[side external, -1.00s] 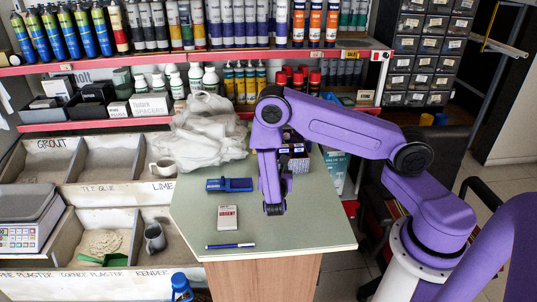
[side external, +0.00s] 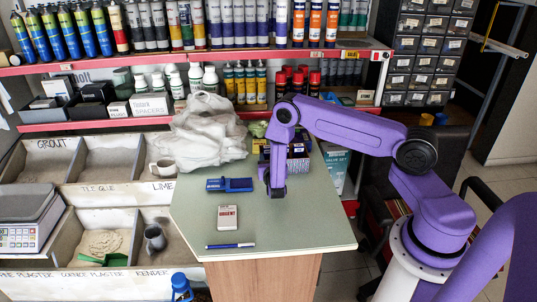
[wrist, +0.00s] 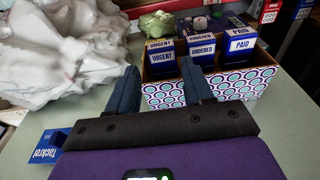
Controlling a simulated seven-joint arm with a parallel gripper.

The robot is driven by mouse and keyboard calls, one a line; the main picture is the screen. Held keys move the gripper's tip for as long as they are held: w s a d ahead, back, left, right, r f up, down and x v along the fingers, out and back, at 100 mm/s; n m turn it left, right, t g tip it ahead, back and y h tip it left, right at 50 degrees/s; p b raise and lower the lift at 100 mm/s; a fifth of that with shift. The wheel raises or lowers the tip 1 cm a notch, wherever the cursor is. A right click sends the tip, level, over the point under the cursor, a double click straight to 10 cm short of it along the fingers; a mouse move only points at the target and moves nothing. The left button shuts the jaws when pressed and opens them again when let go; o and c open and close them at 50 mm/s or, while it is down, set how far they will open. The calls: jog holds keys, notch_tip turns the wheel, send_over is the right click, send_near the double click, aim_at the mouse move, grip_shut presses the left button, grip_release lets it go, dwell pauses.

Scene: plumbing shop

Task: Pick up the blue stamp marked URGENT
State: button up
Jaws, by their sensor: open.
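The blue stamp marked URGENT (wrist: 161,63) stands upright at the left end of a patterned box (wrist: 210,90), with its white label showing. Beside it in the box are blue stamps marked ORDERED (wrist: 202,50) and PAID (wrist: 240,46). In the side view the box (side external: 299,165) is partly behind my gripper (side external: 277,193). In the wrist view my gripper (wrist: 160,65) is open and empty. Its two fingers point toward the URGENT stamp, one on each side of it in the picture. I cannot tell how far they are from it.
A crumpled white sheet (wrist: 60,50) lies left of the box. The counter's front is mostly clear.

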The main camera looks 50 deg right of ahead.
jog(key=shift+x, duration=3.1)
jog(key=shift+d+r, duration=0.1)
jog(key=c, duration=0.7)
